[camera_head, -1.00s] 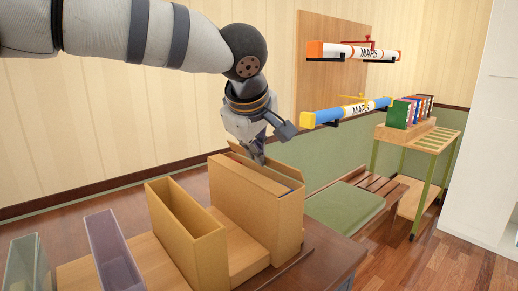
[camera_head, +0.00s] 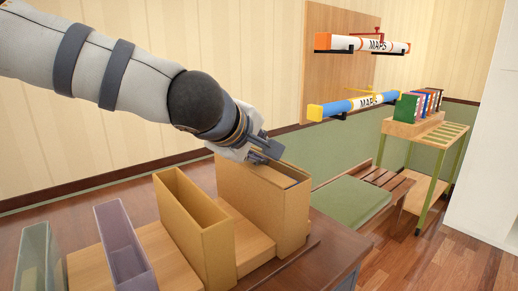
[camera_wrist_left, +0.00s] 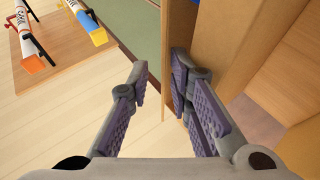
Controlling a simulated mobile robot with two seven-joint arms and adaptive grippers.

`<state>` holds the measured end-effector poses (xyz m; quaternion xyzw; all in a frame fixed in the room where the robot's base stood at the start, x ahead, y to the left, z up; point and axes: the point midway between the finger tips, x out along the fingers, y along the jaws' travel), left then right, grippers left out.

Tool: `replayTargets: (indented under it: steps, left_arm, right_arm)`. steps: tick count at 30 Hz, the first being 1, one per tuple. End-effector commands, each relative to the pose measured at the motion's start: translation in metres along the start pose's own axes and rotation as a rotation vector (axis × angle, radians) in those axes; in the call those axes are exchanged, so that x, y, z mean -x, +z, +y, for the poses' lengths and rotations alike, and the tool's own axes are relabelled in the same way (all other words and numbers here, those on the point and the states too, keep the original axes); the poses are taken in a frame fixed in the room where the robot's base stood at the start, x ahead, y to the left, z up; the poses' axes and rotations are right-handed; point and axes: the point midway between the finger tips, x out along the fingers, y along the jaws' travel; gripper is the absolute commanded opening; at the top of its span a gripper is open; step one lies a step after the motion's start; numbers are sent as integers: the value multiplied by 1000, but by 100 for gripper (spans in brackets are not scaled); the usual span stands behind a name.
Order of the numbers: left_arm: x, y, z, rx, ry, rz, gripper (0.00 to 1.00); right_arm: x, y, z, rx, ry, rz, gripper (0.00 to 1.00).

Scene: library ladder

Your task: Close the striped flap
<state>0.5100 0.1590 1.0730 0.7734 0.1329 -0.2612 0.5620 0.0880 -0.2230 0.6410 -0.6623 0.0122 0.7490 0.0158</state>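A tan upright box (camera_head: 270,212) stands on the dark table, with a thin lid-like panel (camera_head: 286,174) along its top. I cannot make out stripes on any flap, so I cannot tell which panel is the striped flap. My left gripper (camera_head: 266,152) is at the top of this box, on its far left side, and partly hides it. In the left wrist view my left gripper (camera_wrist_left: 160,75) has its fingers apart. Its right finger overlaps the box's tan panel edge (camera_wrist_left: 208,35); whether it touches is unclear. My right gripper is not in view.
An open tan holder (camera_head: 197,225), a purple holder (camera_head: 122,245) and a greenish clear holder (camera_head: 38,258) stand left of the box. Two map tubes (camera_head: 365,44) (camera_head: 360,104) hang on the wall. A green-legged cart (camera_head: 432,135) and green cushion (camera_head: 350,200) lie right.

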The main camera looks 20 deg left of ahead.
Motion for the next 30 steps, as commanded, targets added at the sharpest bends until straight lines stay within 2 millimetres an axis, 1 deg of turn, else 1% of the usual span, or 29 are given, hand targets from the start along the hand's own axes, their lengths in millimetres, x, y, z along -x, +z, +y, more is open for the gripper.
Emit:
replayTargets:
  steps: [1, 5, 8, 11, 15, 18, 21, 24, 29, 30]
  left_arm:
    - [-1, 1, -3, 0, -7, -1, 23]
    - [-2, 1, -4, 0, -9, -1, 23]
    - [4, 0, -3, 0, -7, -1, 23]
    - [21, 0, -2, 0, -4, -1, 23]
    - [51, 0, 0, 0, -1, 0, 23]
    - [66, 1, -1, 5, -1, -4, 23]
    - [76, 0, 0, 3, -2, -2, 23]
    - [80, 1, -1, 0, -2, -2, 23]
    - [80, 1, 0, -1, -2, -1, 23]
    - [80, 1, 0, -1, -2, -1, 21]
  right_arm:
    - [0, 0, 0, 0, 0, -1, 41]
    - [0, 0, 0, 0, 0, -2, 41]
    - [0, 0, 0, 0, 0, -2, 41]
    - [0, 0, 0, 0, 0, -2, 41]
    - [0, 0, 0, 0, 0, -1, 41]
    - [0, 0, 0, 0, 0, -1, 41]
    - [0, 0, 0, 0, 0, -1, 41]
    - [0, 0, 0, 0, 0, -1, 41]
    - [0, 0, 0, 0, 0, -1, 41]
    - [0, 0, 0, 0, 0, -1, 41]
